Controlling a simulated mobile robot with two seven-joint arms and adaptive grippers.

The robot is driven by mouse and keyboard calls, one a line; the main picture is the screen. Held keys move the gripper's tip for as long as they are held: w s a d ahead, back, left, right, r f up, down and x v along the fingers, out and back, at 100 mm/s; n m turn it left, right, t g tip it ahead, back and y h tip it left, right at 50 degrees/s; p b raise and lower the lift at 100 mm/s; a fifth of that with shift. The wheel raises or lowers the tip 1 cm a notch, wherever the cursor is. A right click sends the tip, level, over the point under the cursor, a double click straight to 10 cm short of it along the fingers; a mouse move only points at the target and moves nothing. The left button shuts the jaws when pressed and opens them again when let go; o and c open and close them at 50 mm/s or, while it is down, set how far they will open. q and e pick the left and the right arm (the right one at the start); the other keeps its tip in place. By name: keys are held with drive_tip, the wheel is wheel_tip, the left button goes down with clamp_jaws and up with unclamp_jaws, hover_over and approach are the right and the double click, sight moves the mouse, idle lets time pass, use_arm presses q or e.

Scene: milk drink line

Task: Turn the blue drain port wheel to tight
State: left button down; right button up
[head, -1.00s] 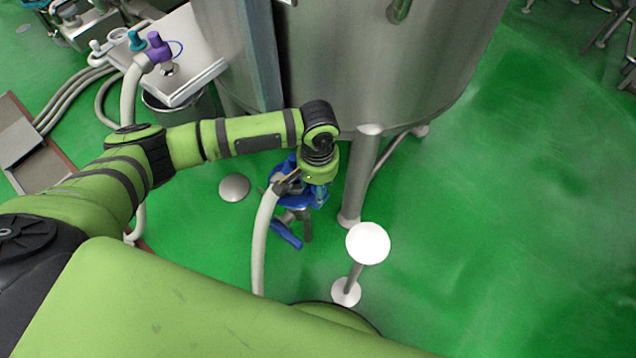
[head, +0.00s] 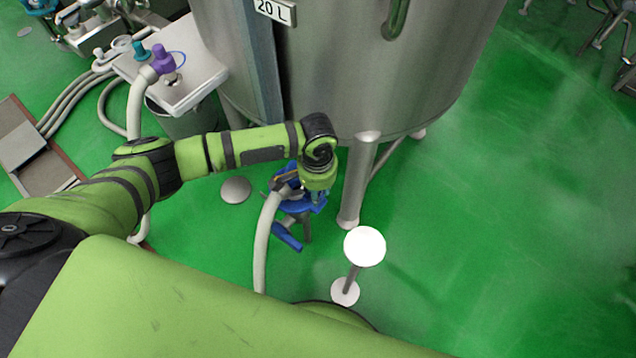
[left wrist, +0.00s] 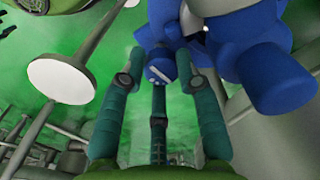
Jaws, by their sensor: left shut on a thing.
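The blue drain port wheel (left wrist: 160,66) shows between the teal fingers of my left gripper (left wrist: 163,58) in the left wrist view. The gripper is shut on it, with a finger on each side. A larger blue fitting (left wrist: 268,62) is close beside it on the right. In the head view my left gripper (head: 317,193) points down beneath the tank, and my wrist hides most of the wheel. Blue parts of the fitting (head: 286,237) show below it. I cannot read a tight mark. My right gripper is not in view.
The steel tank (head: 350,70) stands behind, with a leg (head: 358,185) just right of my wrist. A pale hose (head: 262,240) runs down beside the fitting. A white-topped post (head: 365,246) stands at the front right. Green floor (head: 520,230) is clear on the right.

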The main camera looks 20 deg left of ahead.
use_arm(q)
drive_tip(key=m+p, duration=0.2)
drive_tip(key=m, duration=0.1)
drive_tip(key=m+p, duration=0.1)
drive_tip(key=shift+s+a+m, duration=0.25)
drive_tip(key=shift+s+m, duration=0.05)
drive_tip(key=shift+s, duration=0.05)
drive_tip(key=m+p, duration=0.1)
drive_tip(key=m, duration=0.3)
drive_tip(key=shift+a+f+m+p, duration=0.15)
drive_tip(key=shift+m+p, duration=0.15)
drive_tip(key=shift+p, duration=0.1)
drive_tip(key=m, duration=0.5)
drive_tip(key=shift+w+p, duration=0.2)
drive_tip(key=shift+p, duration=0.15)
drive_tip(key=m, duration=0.6)
drive_tip(key=shift+w+a, duration=0.1)
drive_tip(key=shift+w, duration=0.2)
drive_tip(key=c, duration=0.9)
unclamp_jaws()
